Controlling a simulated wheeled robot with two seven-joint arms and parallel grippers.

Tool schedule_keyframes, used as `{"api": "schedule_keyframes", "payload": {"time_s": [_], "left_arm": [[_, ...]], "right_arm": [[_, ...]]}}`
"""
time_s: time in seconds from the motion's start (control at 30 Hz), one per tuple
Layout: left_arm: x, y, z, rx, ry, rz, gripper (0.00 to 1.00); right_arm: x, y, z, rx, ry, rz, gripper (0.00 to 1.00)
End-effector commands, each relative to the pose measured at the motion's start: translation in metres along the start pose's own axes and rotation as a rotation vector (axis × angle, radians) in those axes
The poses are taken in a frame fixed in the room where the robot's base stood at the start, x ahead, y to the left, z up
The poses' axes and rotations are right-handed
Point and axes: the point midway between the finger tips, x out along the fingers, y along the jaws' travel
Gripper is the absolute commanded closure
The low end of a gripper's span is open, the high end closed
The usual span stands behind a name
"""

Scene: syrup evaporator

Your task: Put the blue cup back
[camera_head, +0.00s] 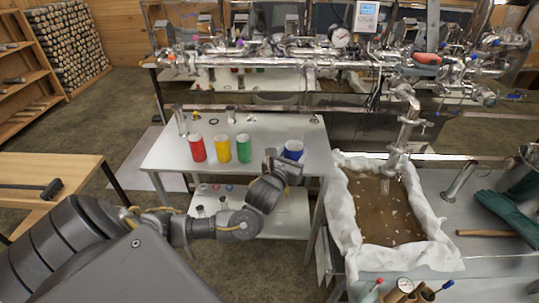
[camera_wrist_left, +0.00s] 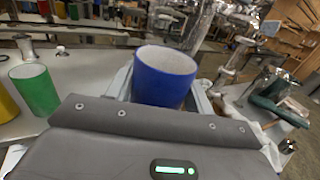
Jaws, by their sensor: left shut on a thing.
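The blue cup (camera_head: 293,150) is at the right part of the small metal table (camera_head: 165,150) in the head view. My left gripper (camera_head: 283,164) is shut on it. In the left wrist view the blue cup (camera_wrist_left: 164,77) stands upright between the fingers (camera_wrist_left: 160,95), and its lower part is hidden by the gripper body. I cannot tell whether its base touches the table. A red cup (camera_head: 197,148), a yellow cup (camera_head: 219,149) and a green cup (camera_head: 243,148) stand in a row to its left. The green cup also shows in the left wrist view (camera_wrist_left: 35,90). My right gripper is not in view.
A cloth-lined basin (camera_head: 345,215) of brown liquid is right of the table, under a steel pipe (camera_head: 403,130). A green glove (camera_head: 505,212) lies on the right counter. Tabletop in front of the cups is clear.

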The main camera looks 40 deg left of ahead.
Motion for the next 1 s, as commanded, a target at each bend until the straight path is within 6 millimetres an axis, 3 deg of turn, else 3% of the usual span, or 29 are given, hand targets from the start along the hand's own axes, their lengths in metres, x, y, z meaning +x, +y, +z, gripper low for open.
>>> {"api": "schedule_keyframes", "payload": {"time_s": [0.03,0.3,0.63,0.77,1.0], "left_arm": [[0.007,0.009,0.009,0.002,-0.003,0.049,0.74],[0.019,0.057,0.019,-0.001,-0.002,0.261,0.74],[0.02,0.071,0.019,-0.005,0.0,0.318,0.74],[0.025,0.074,0.011,-0.007,-0.001,0.318,0.74],[0.047,0.089,-0.007,-0.01,-0.001,0.318,0.74]], "right_arm": [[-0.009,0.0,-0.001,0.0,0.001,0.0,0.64],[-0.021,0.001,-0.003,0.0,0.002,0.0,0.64],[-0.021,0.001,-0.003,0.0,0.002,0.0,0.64],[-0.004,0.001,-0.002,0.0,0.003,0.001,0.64],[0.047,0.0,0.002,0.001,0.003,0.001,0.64]]}}
